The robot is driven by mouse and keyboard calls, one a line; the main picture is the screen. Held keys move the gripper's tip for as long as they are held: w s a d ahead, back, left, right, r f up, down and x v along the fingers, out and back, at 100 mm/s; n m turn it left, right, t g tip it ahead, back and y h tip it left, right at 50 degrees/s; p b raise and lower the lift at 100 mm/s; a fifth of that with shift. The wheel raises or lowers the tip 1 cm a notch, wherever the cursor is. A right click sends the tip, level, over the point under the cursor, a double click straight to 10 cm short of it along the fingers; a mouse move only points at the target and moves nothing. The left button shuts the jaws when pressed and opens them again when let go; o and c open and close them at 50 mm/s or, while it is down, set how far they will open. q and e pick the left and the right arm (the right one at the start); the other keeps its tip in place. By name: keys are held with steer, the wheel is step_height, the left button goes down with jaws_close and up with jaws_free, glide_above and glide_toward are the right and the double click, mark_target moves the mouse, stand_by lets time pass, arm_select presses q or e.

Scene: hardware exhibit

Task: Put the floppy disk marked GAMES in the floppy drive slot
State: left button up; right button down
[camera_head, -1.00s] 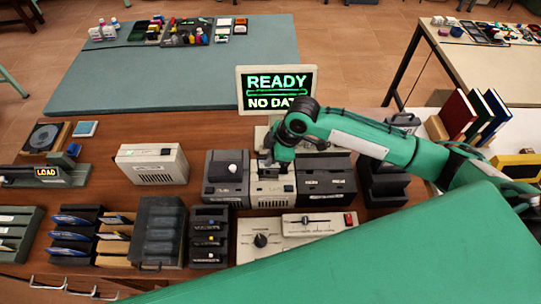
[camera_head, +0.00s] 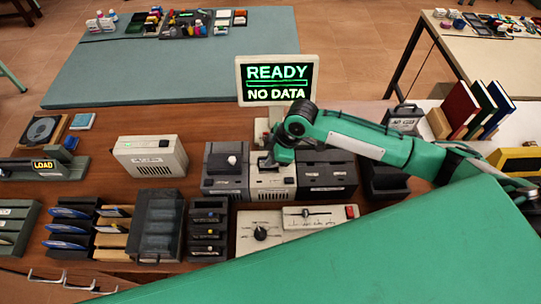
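Several disks with blue and white edges (camera_head: 68,228) stand in a dark slotted rack (camera_head: 86,205) at the left; their labels are too small to read, so I cannot tell which is GAMES. No floppy drive slot can be told for certain. The middle of the bench holds a beige unit (camera_head: 272,183) between a dark grey unit with a white knob (camera_head: 226,178) and a black box (camera_head: 327,180). My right gripper (camera_head: 267,163) points down at the top of the beige unit; its fingers are too small and dark to judge. My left gripper is not in view.
A monitor (camera_head: 277,80) reading READY, NO DATA stands behind the units. A beige vented box (camera_head: 150,156), a small black rack (camera_head: 208,230) and a control panel with a dial (camera_head: 260,234) stand around them. Books (camera_head: 482,110) stand at right. Bare wood shows at left centre.

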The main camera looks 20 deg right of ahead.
steer(key=shift+f, duration=0.6)
steer(key=c, duration=1.6)
jaws_free()
steer(key=shift+r, duration=0.1)
step_height(320, 180, up, 8)
steer(key=p, duration=0.7)
steer(key=shift+p, duration=0.4)
steer(key=shift+s, duration=0.1)
